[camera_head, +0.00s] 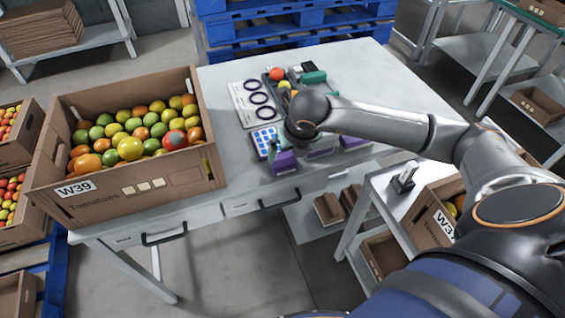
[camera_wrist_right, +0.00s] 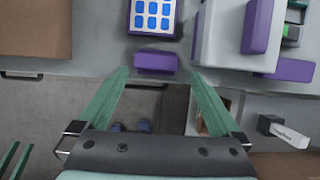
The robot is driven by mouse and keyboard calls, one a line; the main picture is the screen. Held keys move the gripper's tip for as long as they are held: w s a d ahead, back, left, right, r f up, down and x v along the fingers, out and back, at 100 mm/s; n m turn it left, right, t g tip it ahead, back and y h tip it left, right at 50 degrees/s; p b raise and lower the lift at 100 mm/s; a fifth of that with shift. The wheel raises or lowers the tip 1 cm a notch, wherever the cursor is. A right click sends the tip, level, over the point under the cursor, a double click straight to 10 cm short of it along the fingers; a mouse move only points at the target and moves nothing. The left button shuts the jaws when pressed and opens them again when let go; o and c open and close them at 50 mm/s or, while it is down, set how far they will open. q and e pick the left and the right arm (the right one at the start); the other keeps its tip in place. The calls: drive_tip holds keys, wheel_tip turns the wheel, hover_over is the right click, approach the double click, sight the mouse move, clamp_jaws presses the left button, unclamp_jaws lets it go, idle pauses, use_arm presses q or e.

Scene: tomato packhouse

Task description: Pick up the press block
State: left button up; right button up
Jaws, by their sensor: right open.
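A small purple block (camera_wrist_right: 157,61) lies at the front edge of the table, just below a blue-and-white keypad (camera_wrist_right: 154,14) in the right wrist view. In the head view the purple block (camera_head: 285,161) shows under my right gripper (camera_head: 287,150). In the right wrist view my right gripper (camera_wrist_right: 160,72) is open and empty, its green fingertips apart on either side of the purple block and above it. No readable label shows whether this is the press block. Two green bars at the lower left of that view look like my left gripper's fingers (camera_wrist_right: 14,160).
A carton of tomatoes (camera_head: 120,200) stands on the table's left. More purple pieces (camera_head: 353,142) lie right of the gripper. A drawer handle (camera_head: 279,199) juts from the table's front.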

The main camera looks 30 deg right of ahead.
sight(284, 156)
drive_tip(key=shift+a+x, duration=0.15)
drive_tip(key=shift+x, duration=1.55)
drive_tip(key=shift+a+x, duration=0.15)
drive_tip(key=shift+x, duration=1.55)
drive_tip(key=shift+w, duration=0.2)
drive_tip(key=c, duration=1.2)
drive_tip(key=shift+r, duration=0.15)
drive_tip(key=shift+c, duration=0.2)
drive_tip(key=shift+r, duration=0.6)
drive_tip(key=s+a+r, duration=0.2)
drive_tip(key=s+r, duration=0.3)
drive_tip(key=s, duration=0.1)
drive_tip(key=s+a+r, duration=0.3)
drive_tip(key=s+r, duration=0.3)
drive_tip(key=s, duration=0.1)
drive_tip(key=shift+a+r, duration=0.3)
drive_tip(key=shift+a, duration=0.05)
drive_tip(key=shift+w, duration=0.1)
